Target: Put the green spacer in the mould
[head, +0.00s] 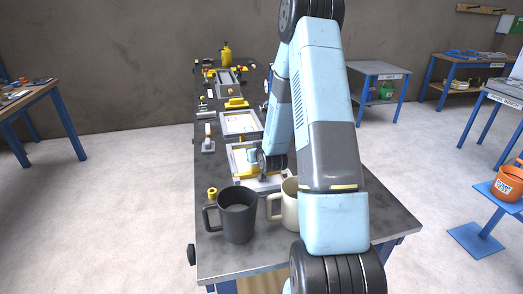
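My arm reaches from the near right over the grey workbench (218,178), and its dark wrist (272,161) is low over a pale tray (234,163) with yellow parts. My gripper is at that wrist, but its fingers cannot be made out, so I cannot tell whether it is open, shut or holding anything. I cannot make out the green spacer; my arm covers part of the bench. A second pale frame (240,123) lies just behind the first tray. I cannot tell which of these is the mould.
A dark grey mug (237,217) and a cream mug (289,207) stand at the near end of the bench. A small yellow part (212,193) is left of them. Several fixtures line the bench's middle.

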